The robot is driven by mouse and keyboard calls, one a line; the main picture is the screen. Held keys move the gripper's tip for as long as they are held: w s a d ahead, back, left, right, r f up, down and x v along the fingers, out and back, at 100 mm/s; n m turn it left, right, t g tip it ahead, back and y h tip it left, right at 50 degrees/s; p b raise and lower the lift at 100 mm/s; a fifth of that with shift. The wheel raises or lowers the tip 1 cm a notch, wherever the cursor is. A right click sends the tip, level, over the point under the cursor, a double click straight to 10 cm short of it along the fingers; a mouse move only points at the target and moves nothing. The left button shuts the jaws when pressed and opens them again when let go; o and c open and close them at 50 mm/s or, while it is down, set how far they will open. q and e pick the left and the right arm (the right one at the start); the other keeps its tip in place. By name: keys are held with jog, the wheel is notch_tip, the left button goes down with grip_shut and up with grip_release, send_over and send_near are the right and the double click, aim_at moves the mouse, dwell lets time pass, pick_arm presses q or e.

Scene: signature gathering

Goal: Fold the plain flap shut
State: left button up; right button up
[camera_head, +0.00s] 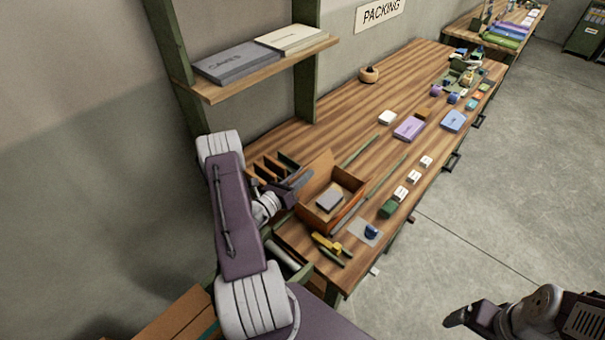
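An open brown box (349,211) stands on the near end of the wooden bench, with a small grey block (329,200) inside. A brown flap (317,173) stands raised along the box's back left side. At this size I cannot tell whether it is plain or marked. My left gripper (297,187) is at the box's left side, close to the raised flap. I cannot tell whether it touches the flap, or how far its fingers are apart. My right gripper (456,318) hangs over the floor at lower right, away from the bench, its fingers unclear.
A divided wooden organiser (268,166) stands just left of the box. A yellow tool (326,243) and a blue item on a grey pad (362,232) lie in front. A shelf (262,70) overhangs the back.

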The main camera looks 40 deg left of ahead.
pick_arm(q)
grip_shut()
dwell(1.4)
